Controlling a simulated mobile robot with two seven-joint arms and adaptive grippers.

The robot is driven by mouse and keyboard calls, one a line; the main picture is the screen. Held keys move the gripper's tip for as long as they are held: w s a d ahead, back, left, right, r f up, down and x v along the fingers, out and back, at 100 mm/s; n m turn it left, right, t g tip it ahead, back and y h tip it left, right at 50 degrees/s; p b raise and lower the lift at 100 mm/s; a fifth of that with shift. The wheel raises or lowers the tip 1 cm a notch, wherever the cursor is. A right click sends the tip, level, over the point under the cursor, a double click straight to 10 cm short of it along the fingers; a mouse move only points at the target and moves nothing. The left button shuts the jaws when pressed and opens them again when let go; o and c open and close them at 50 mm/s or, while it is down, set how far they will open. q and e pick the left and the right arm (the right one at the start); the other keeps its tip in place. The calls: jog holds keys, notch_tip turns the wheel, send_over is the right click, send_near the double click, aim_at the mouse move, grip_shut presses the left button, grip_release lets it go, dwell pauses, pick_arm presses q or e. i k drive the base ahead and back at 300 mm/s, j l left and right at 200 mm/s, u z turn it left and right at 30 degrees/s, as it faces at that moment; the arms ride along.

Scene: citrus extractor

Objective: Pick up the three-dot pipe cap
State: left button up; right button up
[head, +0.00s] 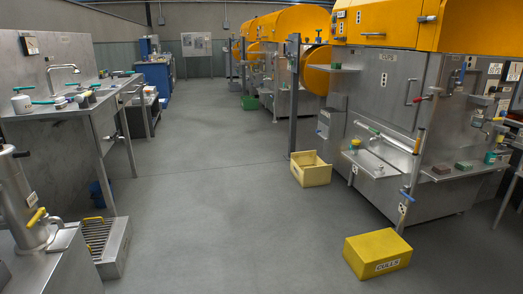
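I cannot make out a pipe cap marked with three dots; the dots are too small to read at this distance. A small pale round piece (379,168) sits on the low steel shelf (364,160) on the front of the near machine at right; I cannot tell whether it is the cap. Dotted labels show on the machine's front, one below that shelf (353,170) and one on the upright pipe (402,209). Several small fittings (85,98) lie on the steel counter (50,112) at left, too small to identify. Neither of my grippers is in view.
A yellow CULLS box (377,253) and an open yellow crate (310,170) stand on the floor before the machine (385,85). A drain grate (97,236) and a steel vessel (22,200) are at near left. The grey middle aisle (215,190) is clear.

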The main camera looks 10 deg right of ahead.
aim_at(380, 171)
jog(key=i, duration=5.25)
jog(key=i+z, duration=0.25)
jog(key=i, duration=0.15)
jog(key=i+j+z, duration=0.25)
jog(key=i, duration=0.15)
jog(key=i+j+z, duration=0.2)
jog(key=i, duration=0.15)
jog(key=z, duration=1.9)
jog(key=i, duration=0.05)
